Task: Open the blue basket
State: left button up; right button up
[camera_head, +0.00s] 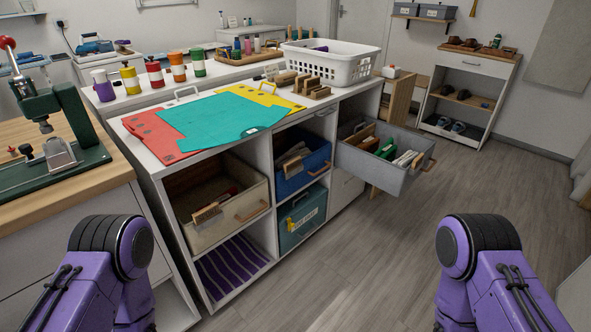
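The blue basket (307,178) sits in the upper middle cubby of the white shelving unit (262,158). A wooden handle (319,168) is on its front. Brown and light items (291,163) show inside it, and the cubby's top and sides hide part of it. Both my purple arms show only as upper links at the lower left and lower right of the head view, well apart from the basket. Neither gripper is in view.
A grey basket (405,183) juts out over the floor to the right. A cream basket (232,217) is at left, a teal box (301,220) below. Coloured sheets and a white laundry basket (330,68) lie on top. Floor in front (370,260) is clear.

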aim_at(315, 164)
jog(key=z, duration=1.2)
jog(key=i, duration=1.15)
jog(key=u, duration=0.7)
